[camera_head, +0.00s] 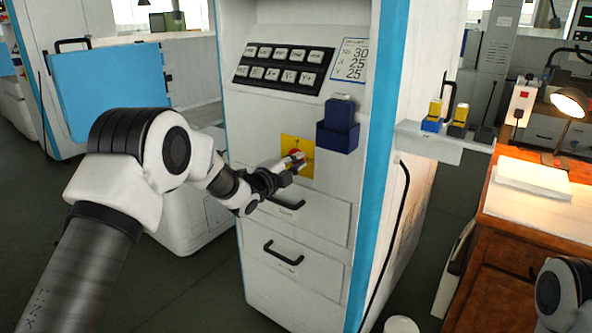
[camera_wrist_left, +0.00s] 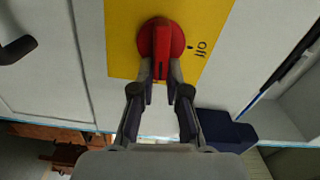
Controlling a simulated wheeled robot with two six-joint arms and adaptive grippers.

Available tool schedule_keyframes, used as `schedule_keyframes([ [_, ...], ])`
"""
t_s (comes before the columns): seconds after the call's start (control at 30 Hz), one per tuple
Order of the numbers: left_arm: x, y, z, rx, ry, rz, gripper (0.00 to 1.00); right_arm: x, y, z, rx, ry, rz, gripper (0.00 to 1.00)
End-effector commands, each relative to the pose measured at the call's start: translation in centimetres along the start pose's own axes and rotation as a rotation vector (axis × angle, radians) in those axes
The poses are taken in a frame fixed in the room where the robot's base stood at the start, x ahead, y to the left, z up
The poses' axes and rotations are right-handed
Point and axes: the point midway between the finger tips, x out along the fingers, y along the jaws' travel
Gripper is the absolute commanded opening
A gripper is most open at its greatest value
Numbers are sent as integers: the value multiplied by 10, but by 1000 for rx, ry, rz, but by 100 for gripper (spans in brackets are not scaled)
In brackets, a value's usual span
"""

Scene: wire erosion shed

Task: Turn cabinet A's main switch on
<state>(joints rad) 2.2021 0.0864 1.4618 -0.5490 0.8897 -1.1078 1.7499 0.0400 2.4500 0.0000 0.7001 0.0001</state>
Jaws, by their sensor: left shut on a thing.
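The main switch is a red rotary knob (camera_wrist_left: 161,38) with a raised grip bar on a yellow plate (camera_wrist_left: 120,40). An "off" mark (camera_wrist_left: 198,48) shows on the plate, right of the knob in the left wrist view. In the head view the yellow plate (camera_head: 307,170) sits on the front of the white and blue cabinet (camera_head: 245,130), above its drawers. My left gripper (camera_head: 291,165) is at the knob, and in the left wrist view its fingertips (camera_wrist_left: 161,75) are shut on the grip bar. The fingers hide part of it. My right gripper is out of view.
A dark blue holder (camera_head: 338,136) is fixed to the cabinet right of the switch. Drawer handles (camera_head: 284,254) jut out below it. A button panel (camera_head: 284,67) is above. A wooden desk (camera_head: 520,228) with a lit lamp (camera_head: 568,102) stands at right.

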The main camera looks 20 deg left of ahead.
Motion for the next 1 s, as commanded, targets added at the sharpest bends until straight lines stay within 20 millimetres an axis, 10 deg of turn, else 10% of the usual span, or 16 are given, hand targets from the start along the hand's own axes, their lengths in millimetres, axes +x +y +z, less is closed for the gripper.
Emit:
schedule_keyframes([
  [0.83,0,6,0,167,1,5,0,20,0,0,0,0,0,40],
  [0.9,0,6,0,167,1,5,32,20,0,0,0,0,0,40],
  [1.0,0,6,0,167,1,4,39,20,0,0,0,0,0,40],
])
